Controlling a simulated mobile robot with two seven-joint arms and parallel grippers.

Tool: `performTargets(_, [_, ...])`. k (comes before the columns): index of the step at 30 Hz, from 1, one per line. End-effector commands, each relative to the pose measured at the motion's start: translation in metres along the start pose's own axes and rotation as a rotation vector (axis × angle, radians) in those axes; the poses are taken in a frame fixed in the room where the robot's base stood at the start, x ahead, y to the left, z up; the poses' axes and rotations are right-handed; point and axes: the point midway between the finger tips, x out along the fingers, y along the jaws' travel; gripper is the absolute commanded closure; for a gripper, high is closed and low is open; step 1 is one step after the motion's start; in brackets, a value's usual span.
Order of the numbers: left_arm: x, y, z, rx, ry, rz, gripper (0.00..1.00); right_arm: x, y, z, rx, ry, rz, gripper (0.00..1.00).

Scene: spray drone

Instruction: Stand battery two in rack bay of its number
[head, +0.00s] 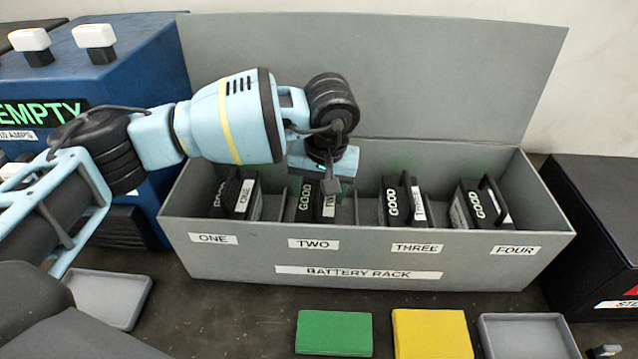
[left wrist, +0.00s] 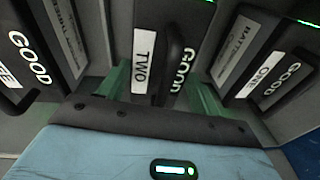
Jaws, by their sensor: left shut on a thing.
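Battery two (head: 305,204), a black block with GOOD and TWO labels, stands in the bay marked TWO of the grey battery rack (head: 358,272). My left gripper (head: 331,184) reaches down into that bay from above and is shut on battery two. The gripper covers part of the battery's top in the head view. In the left wrist view, battery two (left wrist: 148,62) sits between the greenish fingers (left wrist: 160,90). The battery's lower end is hidden, so I cannot tell whether it touches the bay floor. My right gripper is not in view.
Battery one (head: 238,196), battery three (head: 402,202) and battery four (head: 478,206) stand in their own bays. A blue charger box (head: 130,60) is at the left. A green pad (head: 334,333), yellow pad (head: 432,334) and grey trays (head: 528,338) lie in front. A black box (head: 600,230) is at the right.

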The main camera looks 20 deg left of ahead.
Motion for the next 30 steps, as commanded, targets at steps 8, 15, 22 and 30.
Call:
performTargets(8, [-0.001, 0.0, 0.0, 0.0, 0.001, 0.0, 0.13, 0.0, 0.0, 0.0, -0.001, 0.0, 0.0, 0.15])
performTargets(15, [-0.002, 0.0, 0.0, 0.0, 0.001, 0.0, 0.13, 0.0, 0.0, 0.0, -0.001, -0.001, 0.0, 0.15])
performTargets(22, [-0.027, 0.001, -0.001, 0.001, 0.003, 0.001, 0.13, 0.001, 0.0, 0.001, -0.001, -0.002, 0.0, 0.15])
performTargets(30, [-0.08, 0.001, -0.001, 0.001, 0.003, 0.002, 0.13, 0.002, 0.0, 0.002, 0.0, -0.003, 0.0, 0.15])
